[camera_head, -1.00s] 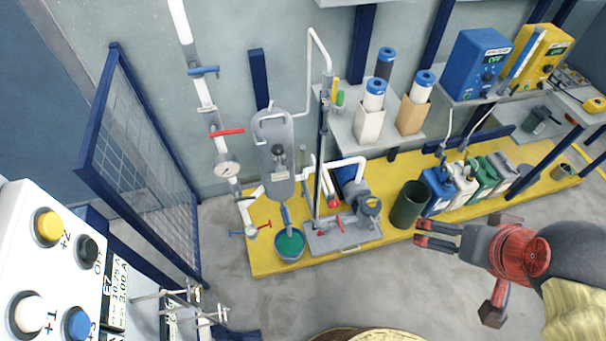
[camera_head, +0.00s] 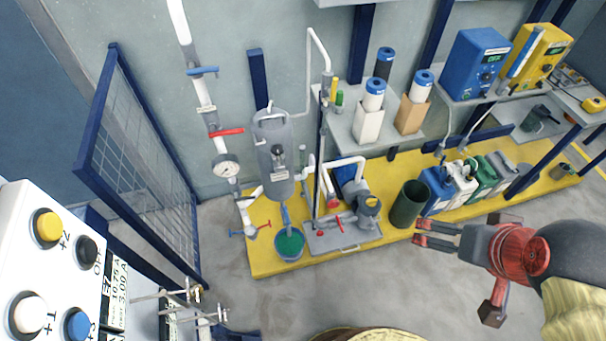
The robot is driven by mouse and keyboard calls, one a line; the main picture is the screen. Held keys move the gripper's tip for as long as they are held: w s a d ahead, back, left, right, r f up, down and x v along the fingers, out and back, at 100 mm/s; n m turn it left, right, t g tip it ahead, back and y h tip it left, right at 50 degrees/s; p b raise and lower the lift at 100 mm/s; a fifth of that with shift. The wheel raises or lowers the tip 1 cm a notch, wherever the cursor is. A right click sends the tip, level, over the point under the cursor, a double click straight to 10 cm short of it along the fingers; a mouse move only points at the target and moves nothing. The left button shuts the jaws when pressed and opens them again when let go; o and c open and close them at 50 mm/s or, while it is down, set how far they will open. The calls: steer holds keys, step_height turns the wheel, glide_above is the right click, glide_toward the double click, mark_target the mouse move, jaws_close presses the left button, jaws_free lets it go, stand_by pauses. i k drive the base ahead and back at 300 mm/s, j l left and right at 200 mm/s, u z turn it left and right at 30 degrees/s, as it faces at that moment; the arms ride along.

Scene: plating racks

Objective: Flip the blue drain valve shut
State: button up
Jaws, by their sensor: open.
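Several blue parts could be the drain valve, and I cannot tell which for certain. A blue piece (camera_head: 286,216) hangs under the grey tank (camera_head: 273,155), above a bucket (camera_head: 289,245) with green contents. Another blue lever (camera_head: 203,71) lies roughly crosswise on the upper wall pipe. The fine angle of the low handles is too small to read. My gripper (camera_head: 420,233) is open and empty at the right, in front of the dark green bin, well away from these blue parts.
The yellow platform (camera_head: 262,262) carries a pump (camera_head: 367,205), a dark green bin (camera_head: 408,204) and several jugs (camera_head: 464,184). A mesh fence (camera_head: 140,150) stands left. A white button panel (camera_head: 50,265) fills the lower left. Grey floor lies open in front of the platform.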

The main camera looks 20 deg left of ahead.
mark_target(284, 208)
steer(key=i+u, duration=0.1)
steer(key=u, duration=0.25)
steer(key=i+l+u, duration=0.1)
steer(key=u, duration=0.3)
steer(key=i+u, duration=0.1)
steer(key=u, duration=0.25)
